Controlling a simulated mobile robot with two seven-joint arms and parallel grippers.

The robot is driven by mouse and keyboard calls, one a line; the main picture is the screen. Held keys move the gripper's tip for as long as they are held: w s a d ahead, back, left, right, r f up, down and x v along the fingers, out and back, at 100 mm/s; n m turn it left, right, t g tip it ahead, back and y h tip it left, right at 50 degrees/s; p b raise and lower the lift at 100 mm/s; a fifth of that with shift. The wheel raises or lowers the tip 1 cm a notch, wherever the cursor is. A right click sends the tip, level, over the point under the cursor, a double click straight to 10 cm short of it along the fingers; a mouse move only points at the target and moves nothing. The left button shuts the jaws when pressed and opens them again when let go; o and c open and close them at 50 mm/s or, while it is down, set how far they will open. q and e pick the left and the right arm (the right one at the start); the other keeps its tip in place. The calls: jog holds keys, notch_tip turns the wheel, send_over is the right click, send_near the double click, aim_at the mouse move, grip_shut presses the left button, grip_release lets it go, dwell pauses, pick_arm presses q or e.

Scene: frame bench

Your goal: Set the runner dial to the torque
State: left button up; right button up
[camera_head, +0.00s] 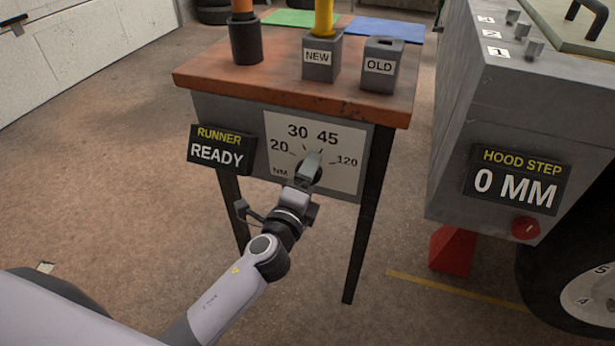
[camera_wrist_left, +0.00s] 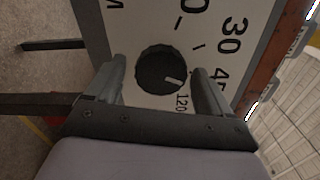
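The runner dial is a black ridged knob (camera_wrist_left: 152,63) on a white plate (camera_head: 347,158) marked 20, 30, 45 and 120 NM. In the left wrist view its white mark points toward the 45-to-120 side, closer to 120. My left gripper (camera_head: 312,166) is in front of the dial and hides most of it in the head view. The left wrist view shows the gripper's fingers (camera_wrist_left: 160,66) open, one on each side of the knob, with a gap on both sides. The runner display (camera_head: 219,150) reads READY. My right gripper is not in view.
The orange-topped bench (camera_head: 290,88) carries a NEW holder (camera_head: 319,58), an OLD holder (camera_head: 382,66) and a dark cylinder (camera_head: 247,42). To the right, a grey cabinet has a display (camera_head: 515,180) reading HOOD STEP 0 MM and a red knob (camera_head: 525,228). The floor to the left is clear.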

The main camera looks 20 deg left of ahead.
pick_arm(q)
jog(key=shift+s, duration=0.1)
jog(key=s, duration=0.7)
jog(key=shift+a, duration=0.15)
dwell(0.5)
jog(key=s+a+f+n+g+h, duration=0.2)
jog(key=s+f+n+g, duration=0.5)
jog(key=s+f+n, duration=0.7)
jog(key=s+a+r+n+p, duration=0.1)
jog(key=r+n+p, duration=0.1)
jog(key=r+p, duration=0.6)
jog(key=s+a+r+n+p, duration=0.1)
jog(key=s+r+n+p, duration=0.1)
jog(key=r+p, duration=0.6)
jog(key=p, duration=0.4)
jog(key=shift+s+a+r+g, duration=0.15)
jog(key=shift+a+r+g, duration=0.1)
jog(key=shift+a+g, duration=0.05)
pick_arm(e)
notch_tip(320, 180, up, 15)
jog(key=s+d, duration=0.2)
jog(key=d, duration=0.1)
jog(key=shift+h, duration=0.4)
